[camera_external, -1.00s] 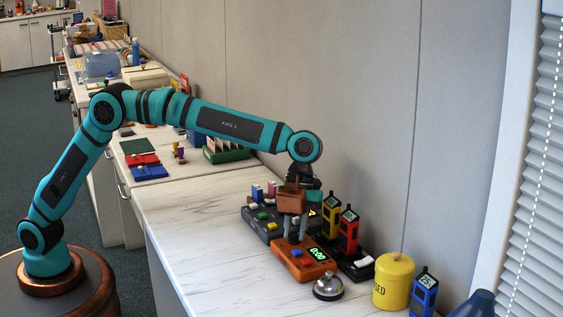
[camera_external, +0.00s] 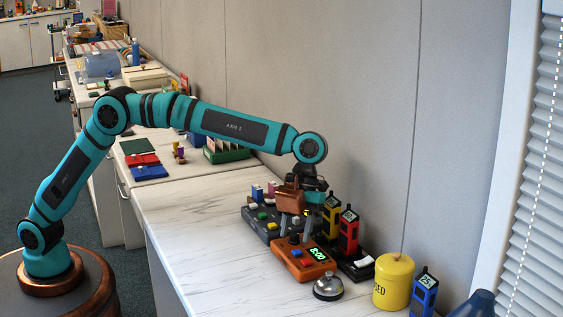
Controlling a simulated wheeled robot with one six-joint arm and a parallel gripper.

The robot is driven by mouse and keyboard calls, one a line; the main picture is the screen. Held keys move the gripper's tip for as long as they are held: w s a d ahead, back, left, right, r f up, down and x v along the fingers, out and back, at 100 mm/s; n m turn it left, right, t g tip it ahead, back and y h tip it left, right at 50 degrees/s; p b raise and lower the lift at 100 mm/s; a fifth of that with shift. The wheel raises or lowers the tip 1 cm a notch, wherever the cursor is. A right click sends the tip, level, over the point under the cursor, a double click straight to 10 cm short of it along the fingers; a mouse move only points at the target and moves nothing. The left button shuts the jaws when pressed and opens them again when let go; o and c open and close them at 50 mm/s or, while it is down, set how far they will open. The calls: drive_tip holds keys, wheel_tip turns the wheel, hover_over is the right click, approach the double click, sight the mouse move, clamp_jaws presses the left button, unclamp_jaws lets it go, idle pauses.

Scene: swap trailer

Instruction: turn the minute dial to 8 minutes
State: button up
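The orange timer (camera_external: 305,264) stands on the white counter, with a red and a blue button on top. Its green-lit display (camera_external: 317,254) appears to read 8:00. The black minute dial (camera_external: 294,239) shows at the timer's back left. My gripper (camera_external: 296,228) hangs just above the dial with its two grey fingers spread apart. The fingers look open and hold nothing. I cannot tell exactly how far the fingertips are above the dial.
A grey button box (camera_external: 262,226) sits behind the timer. Yellow (camera_external: 330,215) and red (camera_external: 348,232) handheld meters stand in a black dock at the right. A silver bell (camera_external: 328,287), yellow canister (camera_external: 393,281) and blue meter (camera_external: 424,293) are nearer. Counter at left is clear.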

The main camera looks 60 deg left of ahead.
drive_tip(key=shift+r, duration=0.2)
drive_tip(key=v, duration=1.1)
drive_tip(key=shift+r, duration=0.3)
drive_tip(key=shift+w+a, duration=0.1)
drive_tip(key=shift+a, duration=0.1)
drive_tip(key=a+r+n+t+h, duration=0.1)
drive_tip(key=a+r+n+t, duration=0.1)
drive_tip(key=a+r+n, duration=0.5)
drive_tip(key=a+r+t+h, duration=0.1)
drive_tip(key=a+r+t, duration=0.3)
drive_tip(key=a, duration=0.6)
drive_tip(key=s+a+r+n+t, duration=0.2)
drive_tip(key=s+a+r+n, duration=0.25)
drive_tip(key=a, duration=0.55)
drive_tip(key=s+a+r+n+t, duration=0.25)
drive_tip(key=s+a+r, duration=0.2)
drive_tip(key=a, duration=0.45)
drive_tip(key=s+a+r+n+t+y, duration=0.2)
drive_tip(key=s+a+n+t, duration=0.45)
drive_tip(key=s+a, duration=0.8)
drive_tip(key=s+a+f+n+t+y, duration=0.2)
drive_tip(key=s+a+f+n+t, duration=0.2)
drive_tip(key=s+a+n, duration=0.4)
drive_tip(key=s+a, duration=0.2)
drive_tip(key=s, duration=0.5)
drive_tip(key=shift+s+f+y, duration=0.25)
drive_tip(key=shift+s+y, duration=0.05)
